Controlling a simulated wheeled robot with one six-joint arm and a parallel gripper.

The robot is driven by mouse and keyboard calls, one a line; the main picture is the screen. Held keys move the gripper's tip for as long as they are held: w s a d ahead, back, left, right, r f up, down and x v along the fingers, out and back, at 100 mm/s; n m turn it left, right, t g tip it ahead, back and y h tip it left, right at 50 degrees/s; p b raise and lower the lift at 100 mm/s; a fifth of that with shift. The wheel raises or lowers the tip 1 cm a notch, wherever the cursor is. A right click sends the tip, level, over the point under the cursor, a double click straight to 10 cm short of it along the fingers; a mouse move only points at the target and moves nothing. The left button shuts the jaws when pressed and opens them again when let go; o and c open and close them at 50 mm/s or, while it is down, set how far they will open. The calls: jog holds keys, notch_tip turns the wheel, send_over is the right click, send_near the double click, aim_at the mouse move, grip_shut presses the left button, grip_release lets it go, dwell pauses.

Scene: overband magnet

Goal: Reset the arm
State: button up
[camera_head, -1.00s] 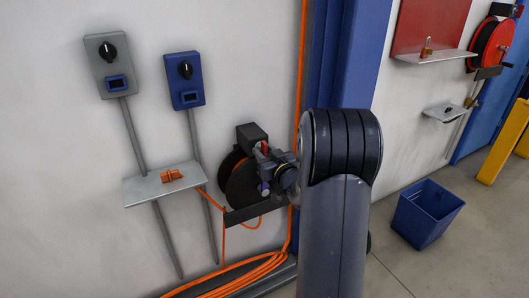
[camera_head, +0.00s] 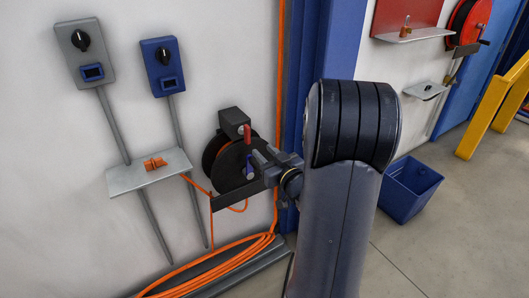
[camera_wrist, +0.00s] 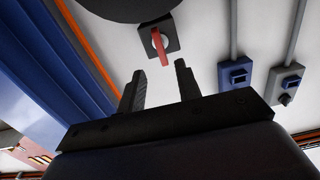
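My gripper (camera_head: 264,166) is in front of the dark cable reel (camera_head: 222,160) on the wall, at its right side in the head view. In the wrist view my gripper (camera_wrist: 160,82) has its two fingers apart with nothing between them. My arm stands bent at the centre right of the head view and hides part of the wall.
A grey switch box (camera_head: 85,55) and a blue one (camera_head: 162,65) hang on the wall above a small shelf (camera_head: 128,180) with an orange piece. Orange cable (camera_head: 225,265) lies along the wall base. A blue bin (camera_head: 408,190) stands on the floor, right of my arm.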

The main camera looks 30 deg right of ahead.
aim_at(249, 136)
jog(key=shift+w, duration=0.1)
jog(key=w+b, duration=0.1)
jog(key=w, duration=0.9)
jog(key=shift+w+a, duration=0.15)
jog(key=shift+w, duration=0.25)
jog(key=shift+s, duration=0.1)
